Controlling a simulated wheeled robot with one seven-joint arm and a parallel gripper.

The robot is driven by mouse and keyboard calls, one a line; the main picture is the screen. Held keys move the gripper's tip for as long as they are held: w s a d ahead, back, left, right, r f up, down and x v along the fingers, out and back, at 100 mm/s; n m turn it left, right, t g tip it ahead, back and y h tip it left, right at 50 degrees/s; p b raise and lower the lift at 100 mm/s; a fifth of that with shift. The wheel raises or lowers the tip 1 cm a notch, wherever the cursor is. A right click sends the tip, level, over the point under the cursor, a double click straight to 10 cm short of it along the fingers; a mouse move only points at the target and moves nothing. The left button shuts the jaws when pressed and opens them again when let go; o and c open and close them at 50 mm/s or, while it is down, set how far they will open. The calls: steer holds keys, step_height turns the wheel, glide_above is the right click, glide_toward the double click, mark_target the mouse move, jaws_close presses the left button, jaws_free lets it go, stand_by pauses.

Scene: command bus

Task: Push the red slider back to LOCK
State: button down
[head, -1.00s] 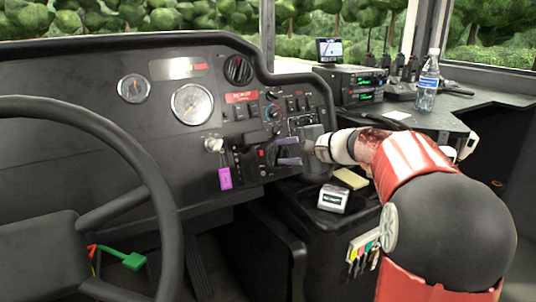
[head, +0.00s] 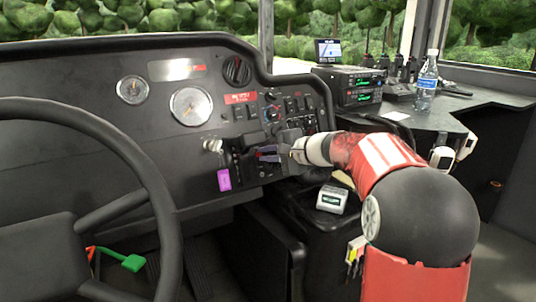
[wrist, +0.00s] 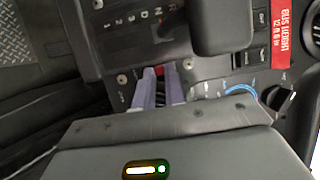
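The red slider (wrist: 159,68) shows as a small red piece between my fingertips in the wrist view. It is on the black dash panel, beside the gear selector, and my fingers mostly hide it in the head view. My gripper (head: 259,153) is at the panel, and its two greyish-purple fingers also show in the wrist view (wrist: 160,76). They are close together, with the red piece filling the narrow gap at the tips. I cannot read a LOCK mark.
A purple tag (head: 224,180) hangs left of my gripper. The steering wheel (head: 150,150) is further left. A black gear-selector housing (wrist: 219,25) stands close to my fingers. A small display box (head: 332,199) sits below my arm. A bottle (head: 427,80) stands on the right counter.

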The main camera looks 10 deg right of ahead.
steer(key=f+b, duration=0.2)
steer(key=b, duration=0.1)
steer(key=shift+s+d+f, duration=0.1)
steer(key=shift+s+f, duration=0.15)
steer(key=shift+s, duration=0.15)
steer(key=c, duration=1.4)
jaws_free()
steer(key=shift+c, duration=0.2)
steer(key=shift+r, duration=0.1)
steer(key=v, duration=0.8)
